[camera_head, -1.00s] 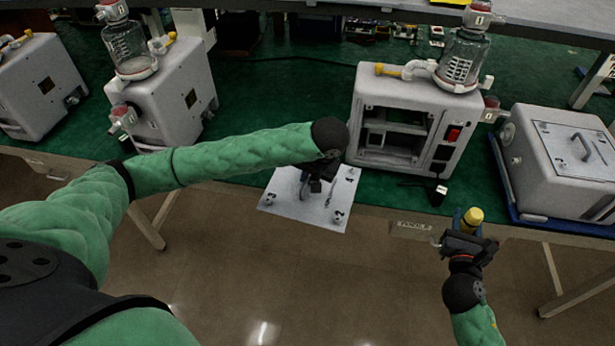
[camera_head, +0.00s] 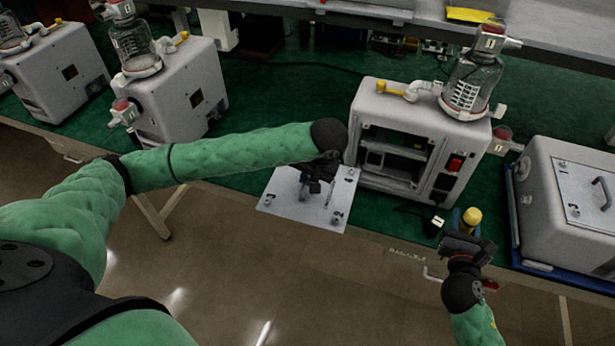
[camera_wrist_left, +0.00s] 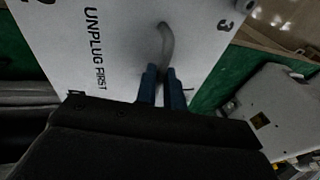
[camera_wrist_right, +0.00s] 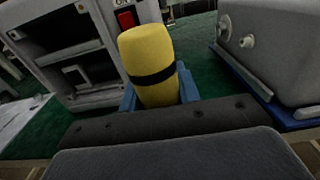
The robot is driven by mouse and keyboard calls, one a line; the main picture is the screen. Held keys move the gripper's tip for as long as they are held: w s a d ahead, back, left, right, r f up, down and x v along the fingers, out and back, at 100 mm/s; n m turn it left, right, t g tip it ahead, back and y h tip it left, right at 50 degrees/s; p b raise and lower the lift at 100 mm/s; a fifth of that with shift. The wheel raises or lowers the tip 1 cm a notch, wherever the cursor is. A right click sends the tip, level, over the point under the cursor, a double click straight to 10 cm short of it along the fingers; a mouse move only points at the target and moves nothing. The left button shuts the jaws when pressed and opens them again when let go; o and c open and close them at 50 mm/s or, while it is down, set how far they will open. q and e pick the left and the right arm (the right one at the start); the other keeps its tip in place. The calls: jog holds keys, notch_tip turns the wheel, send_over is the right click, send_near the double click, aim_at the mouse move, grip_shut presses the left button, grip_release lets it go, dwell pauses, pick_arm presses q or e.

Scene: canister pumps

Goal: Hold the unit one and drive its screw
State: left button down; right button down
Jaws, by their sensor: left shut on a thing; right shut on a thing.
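The unit (camera_head: 425,95), a grey box with a clear jar (camera_head: 472,85) on top, stands on the green table with its front open and dark inside. My left gripper (camera_head: 318,178) is shut on the bent handle (camera_wrist_left: 166,42) of a white cover plate (camera_head: 290,205). The plate reads "UNPLUG FIRST" in the left wrist view and has numbered corners with small screws. The plate is apart from the unit, in front and to its left. My right gripper (camera_head: 468,236) is shut on a yellow-handled tool (camera_wrist_right: 148,62) with a black band. The tool's tip is hidden.
Another grey box (camera_head: 560,190) with a handled cover sits on a blue tray (camera_head: 540,265) at right. Similar jarred units (camera_head: 170,95) stand at left. Bare floor lies in front.

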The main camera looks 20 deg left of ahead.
pick_arm(q)
jog(key=shift+s+a+r, duration=0.15)
jog(key=shift+a+r, duration=0.2)
jog(key=shift+r, duration=0.05)
pick_arm(e)
jog(key=shift+s+a+r, duration=0.2)
jog(key=shift+a+r, duration=0.1)
jog(key=shift+r, duration=0.2)
pick_arm(q)
jog(key=shift+w+d+r+p, duration=0.1)
jog(key=shift+w+d+p, duration=0.15)
jog(key=shift+p, duration=0.15)
pick_arm(e)
jog(key=shift+w+d, duration=0.2)
jog(key=shift+w, duration=0.05)
pick_arm(q)
jog(key=shift+r, duration=0.15)
pick_arm(e)
jog(key=shift+d+r, duration=0.1)
pick_arm(q)
jog(key=shift+s+a+r, duration=0.1)
jog(key=shift+s+a, duration=0.15)
pick_arm(e)
jog(key=shift+s+a+r, duration=0.15)
jog(key=shift+a+r, duration=0.05)
jog(key=shift+r, duration=0.05)
pick_arm(q)
jog(key=shift+w+d, duration=0.1)
pick_arm(e)
jog(key=shift+d+f, duration=0.1)
